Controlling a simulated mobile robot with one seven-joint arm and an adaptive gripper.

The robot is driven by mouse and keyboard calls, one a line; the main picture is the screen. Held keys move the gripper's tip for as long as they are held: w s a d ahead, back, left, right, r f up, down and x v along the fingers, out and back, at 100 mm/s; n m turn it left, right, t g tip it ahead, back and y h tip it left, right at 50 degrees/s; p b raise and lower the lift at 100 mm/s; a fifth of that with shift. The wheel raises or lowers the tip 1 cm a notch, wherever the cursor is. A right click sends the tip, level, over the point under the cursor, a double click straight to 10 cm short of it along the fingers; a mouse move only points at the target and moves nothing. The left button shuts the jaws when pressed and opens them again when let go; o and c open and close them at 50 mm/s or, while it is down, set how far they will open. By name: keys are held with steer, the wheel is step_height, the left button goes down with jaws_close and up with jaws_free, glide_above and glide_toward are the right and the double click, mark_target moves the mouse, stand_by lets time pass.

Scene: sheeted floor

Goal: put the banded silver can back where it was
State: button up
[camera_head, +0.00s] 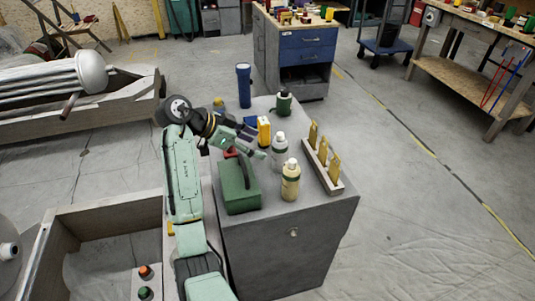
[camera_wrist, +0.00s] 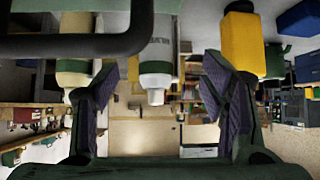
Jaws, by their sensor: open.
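The silver can (camera_head: 280,155), with a pale cap and a darker band, stands upright on the grey cabinet (camera_head: 285,235). My gripper (camera_head: 258,146) is open and empty, at the can's left in the head view. In the wrist view, which is upside down, the can (camera_wrist: 157,58) shows between the two spread fingers (camera_wrist: 160,74). It looks apart from both fingers; I cannot tell how far ahead of the tips it is.
A cream bottle (camera_head: 290,182) and a yellow container (camera_head: 264,130) stand close beside the can. A green box (camera_head: 239,187) with a raised handle stands in front of my gripper.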

steer(key=shift+v, duration=1.65)
